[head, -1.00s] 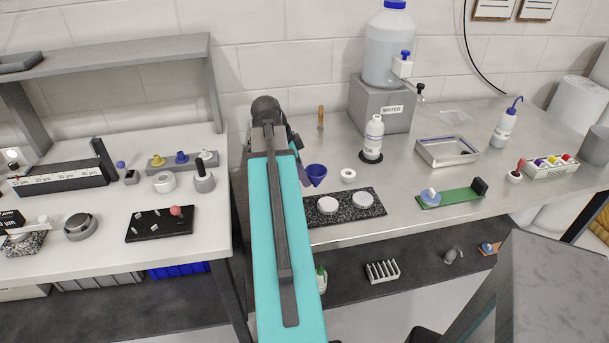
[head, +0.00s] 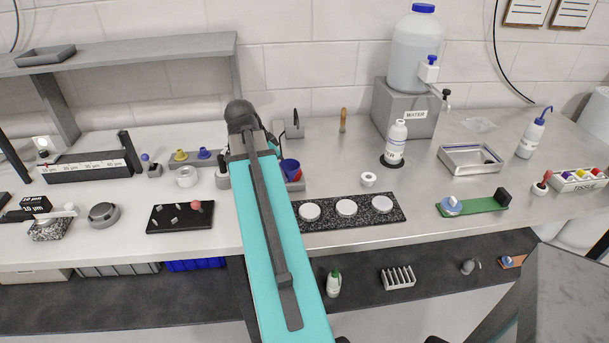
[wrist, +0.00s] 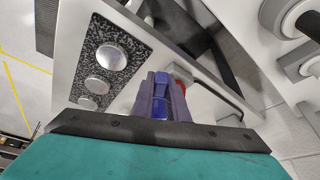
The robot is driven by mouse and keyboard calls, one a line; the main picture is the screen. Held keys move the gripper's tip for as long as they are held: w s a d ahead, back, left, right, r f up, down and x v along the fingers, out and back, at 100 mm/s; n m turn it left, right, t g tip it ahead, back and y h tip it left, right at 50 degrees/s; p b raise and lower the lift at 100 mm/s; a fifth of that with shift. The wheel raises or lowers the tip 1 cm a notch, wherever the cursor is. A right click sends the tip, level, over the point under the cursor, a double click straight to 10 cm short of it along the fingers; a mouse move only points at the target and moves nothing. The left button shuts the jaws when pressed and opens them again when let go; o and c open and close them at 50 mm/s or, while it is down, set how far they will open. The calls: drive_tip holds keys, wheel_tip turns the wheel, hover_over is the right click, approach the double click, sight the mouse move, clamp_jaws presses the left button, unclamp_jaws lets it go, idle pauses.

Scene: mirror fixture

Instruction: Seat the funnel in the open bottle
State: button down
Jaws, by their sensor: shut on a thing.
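The funnel (head: 290,167) is blue-purple and shows just right of my arm in the head view, raised over the back of the bench. In the wrist view my gripper (wrist: 162,82) is shut on the blue funnel (wrist: 160,100), of which only a part shows between the fingers. In the head view my arm hides most of the gripper. A white bottle (head: 395,145) stands upright on a black round pad, right of the funnel and apart from it. Its neck is too small to tell whether it is open.
A speckled black board (head: 375,218) with white discs lies in front, and a white ring (head: 368,179) behind it. A grey holder (head: 296,186) with something red is by the funnel. A water jug (head: 412,50) on its grey block (head: 402,105) stands behind the bottle.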

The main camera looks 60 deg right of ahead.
drive_tip(key=w+a+r+n+t, duration=0.2)
drive_tip(key=w+a+n, duration=0.4)
drive_tip(key=w+a, duration=0.4)
drive_tip(key=w+a+r+n+t, duration=0.1)
drive_tip(key=w+a+n+t, duration=0.2)
drive_tip(key=w+a+n, duration=0.65)
drive_tip(key=w+a+r+n+y, duration=0.1)
drive_tip(key=a+n, duration=0.1)
drive_tip(key=a, duration=0.6)
drive_tip(key=w+a+r+n+y, duration=0.1)
drive_tip(key=a+n, duration=0.1)
drive_tip(key=a, duration=0.7)
drive_tip(key=w+a+r+n+t+y, duration=0.1)
drive_tip(key=w+a+n+y, duration=0.1)
drive_tip(key=a, duration=0.7)
drive_tip(key=shift+r+n, duration=0.2)
drive_tip(key=shift+n, duration=0.25)
